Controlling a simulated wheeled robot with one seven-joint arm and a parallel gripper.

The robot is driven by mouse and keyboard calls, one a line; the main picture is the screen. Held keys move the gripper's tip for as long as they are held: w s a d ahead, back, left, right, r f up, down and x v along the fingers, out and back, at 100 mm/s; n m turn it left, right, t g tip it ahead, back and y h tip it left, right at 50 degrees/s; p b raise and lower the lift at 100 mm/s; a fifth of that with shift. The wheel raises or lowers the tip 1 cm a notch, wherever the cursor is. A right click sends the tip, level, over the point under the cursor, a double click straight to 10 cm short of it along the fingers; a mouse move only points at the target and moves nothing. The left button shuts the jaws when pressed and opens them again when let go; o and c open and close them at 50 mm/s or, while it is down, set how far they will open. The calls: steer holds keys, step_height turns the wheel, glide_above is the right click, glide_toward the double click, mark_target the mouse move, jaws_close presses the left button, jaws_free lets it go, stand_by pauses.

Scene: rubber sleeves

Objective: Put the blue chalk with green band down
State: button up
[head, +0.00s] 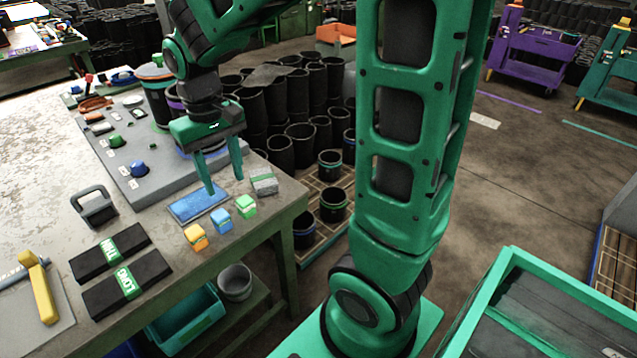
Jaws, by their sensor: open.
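A small blue block (221,220), which I take to be the blue chalk, rests on the table near its front right edge. A band on it is too small to make out clearly. It stands between a yellow-orange block (196,237) and a green block (245,206). My gripper (225,186) is open and points down, with nothing seen between its fingers. It is behind the blocks in the picture, beside a blue pad (198,202), and apart from the blue block. Whether the fingertips touch anything below cannot be told.
A grey block (264,181) sits by the table's right edge. Two black packs with green labels (125,280) lie at the front left. A stamp-like handle (95,205) and a grey board with small parts (165,180) are further back. Black sleeves (290,145) crowd beyond the table.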

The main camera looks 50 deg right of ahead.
steer(key=s+d+m, duration=0.3)
steer(key=s+d, duration=0.4)
steer(key=s, duration=0.4)
steer(key=s+d+m, duration=0.2)
steer(key=s+d, duration=0.5)
steer(key=s, duration=0.3)
steer(key=shift+s+d+r+m, duration=0.3)
steer(key=shift+s+r+m, duration=0.1)
steer(key=shift+w+f, duration=0.25)
steer(key=shift+w, duration=0.4)
